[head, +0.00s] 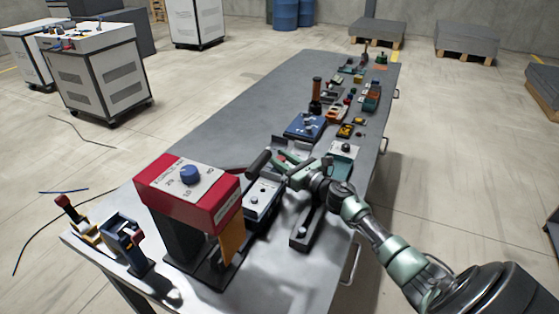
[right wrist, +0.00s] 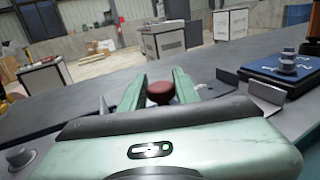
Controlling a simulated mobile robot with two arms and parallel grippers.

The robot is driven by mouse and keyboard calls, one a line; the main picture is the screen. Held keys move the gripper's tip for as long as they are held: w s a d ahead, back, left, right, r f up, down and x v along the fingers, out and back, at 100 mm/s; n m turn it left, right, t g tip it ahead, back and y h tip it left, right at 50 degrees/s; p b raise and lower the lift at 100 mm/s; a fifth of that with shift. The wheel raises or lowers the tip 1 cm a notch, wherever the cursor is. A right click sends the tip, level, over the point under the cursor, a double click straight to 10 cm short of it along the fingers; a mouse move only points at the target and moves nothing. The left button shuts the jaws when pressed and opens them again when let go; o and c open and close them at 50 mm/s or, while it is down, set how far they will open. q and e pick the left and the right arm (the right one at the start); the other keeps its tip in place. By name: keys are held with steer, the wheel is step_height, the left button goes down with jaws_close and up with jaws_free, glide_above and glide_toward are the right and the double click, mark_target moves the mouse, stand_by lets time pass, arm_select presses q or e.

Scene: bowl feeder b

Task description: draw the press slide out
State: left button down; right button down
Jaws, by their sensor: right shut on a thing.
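My right gripper (head: 283,168) reaches over the middle of the grey table (head: 235,118), beside a dark cylindrical grip (head: 258,162). In the right wrist view its two green fingers (right wrist: 160,90) are shut on a dark red knob (right wrist: 160,93). What the knob is fixed to is hidden behind the gripper body, so I cannot tell for sure which part is the press slide. A grey block with small knobs (head: 262,197) and a dark rail with a knob (head: 305,230) lie just below the gripper in the head view. My left gripper is not in view.
A red-topped unit with a blue dial (head: 190,174) stands at the near left, with an orange plate (head: 232,240) under its front. A blue plate (head: 305,126), which also shows in the right wrist view (right wrist: 285,72), and an upright brown handle (head: 316,90) stand beyond. The table's far left is clear.

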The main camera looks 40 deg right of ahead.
steer(key=c, duration=1.3)
jaws_free()
steer(key=shift+d+r, duration=0.3)
steer(key=shift+d, duration=0.05)
steer(key=shift+c, duration=0.2)
steer(key=shift+o, duration=1.4)
steer(key=shift+w+f, duration=0.1)
steer(key=shift+f, duration=0.15)
steer(key=shift+a+r, duration=0.1)
steer(key=shift+r, duration=0.45)
step_height(320, 180, up, 19)
steer(key=p, duration=0.5)
